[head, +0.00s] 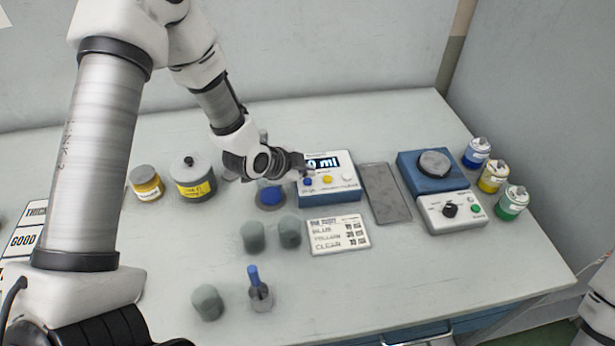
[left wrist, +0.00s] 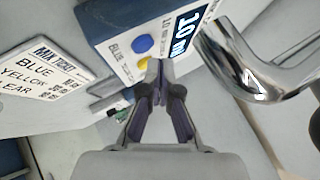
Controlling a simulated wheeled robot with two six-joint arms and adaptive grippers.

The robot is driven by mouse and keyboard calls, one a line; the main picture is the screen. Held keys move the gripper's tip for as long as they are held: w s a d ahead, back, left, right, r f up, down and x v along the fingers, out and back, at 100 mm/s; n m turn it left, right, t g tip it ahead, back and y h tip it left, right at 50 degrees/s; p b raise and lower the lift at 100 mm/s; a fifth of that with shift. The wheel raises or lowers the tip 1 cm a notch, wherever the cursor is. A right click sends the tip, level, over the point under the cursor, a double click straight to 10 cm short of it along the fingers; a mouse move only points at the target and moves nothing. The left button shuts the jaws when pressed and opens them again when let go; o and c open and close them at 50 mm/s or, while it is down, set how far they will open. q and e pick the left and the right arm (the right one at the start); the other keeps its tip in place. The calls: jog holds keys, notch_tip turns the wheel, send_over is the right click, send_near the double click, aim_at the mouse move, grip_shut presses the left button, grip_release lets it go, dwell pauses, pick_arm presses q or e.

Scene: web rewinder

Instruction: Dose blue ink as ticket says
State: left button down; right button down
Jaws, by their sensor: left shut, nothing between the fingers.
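The dosing unit (head: 328,190) is a blue box with a white top, a display and blue, yellow and white buttons. Its display (left wrist: 185,32) appears to read 10 ml in the left wrist view; the gripper partly covers it in the head view. My left gripper (head: 301,164) is shut and empty, its tips close to the blue button (head: 307,182) and yellow button (left wrist: 142,63). I cannot tell whether they touch. A round vessel with blue inside (head: 271,197) stands left of the unit. The mix ticket (head: 338,235) lists blue, yellow and clear; its amounts are too blurred to read. My right gripper is out of view.
A chrome curved pipe (left wrist: 275,82) is close to the gripper. Grey cups (head: 253,237) and a blue-handled tool (head: 254,277) stand in front. A grey slab (head: 385,193), a blue-and-white device (head: 450,210) and ink bottles (head: 493,177) are right. Lidded jars (head: 193,179) are left.

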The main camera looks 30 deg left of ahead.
aim_at(306, 182)
pick_arm(q)
notch_tip(306, 182, up, 5)
jog(key=p, duration=0.4)
dwell(0.3)
dwell(0.5)
